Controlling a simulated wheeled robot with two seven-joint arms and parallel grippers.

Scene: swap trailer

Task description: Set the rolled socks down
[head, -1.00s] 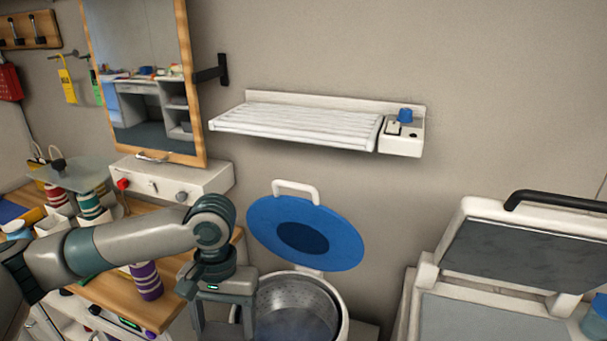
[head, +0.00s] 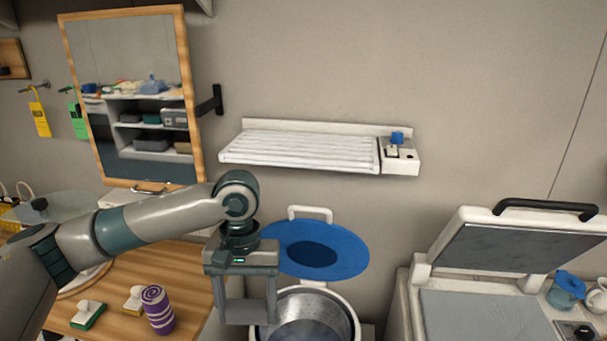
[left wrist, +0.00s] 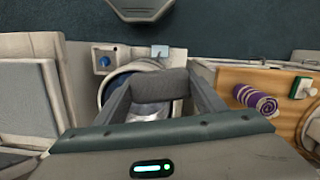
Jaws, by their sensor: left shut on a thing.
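My left gripper (head: 246,312) is shut on a plain dark grey bundle, which I take to be the rolled socks (head: 250,311). The bundle spans the gap between the fingertips, and it also shows between the fingers in the left wrist view (left wrist: 160,83). The gripper points down in the air, at the left edge of a round metal tub (head: 310,325) with a raised blue lid (head: 345,255) in the head view. In the left wrist view the bundle covers part of the tub's opening. My right gripper is not in view.
A wooden counter (head: 185,260) at the left carries a purple-and-white striped roll (head: 157,310), a green-based brush (head: 88,315) and a yellow-based one (head: 133,300). A white slatted rack (head: 300,147) hangs on the wall. A press (head: 480,310) stands open at right.

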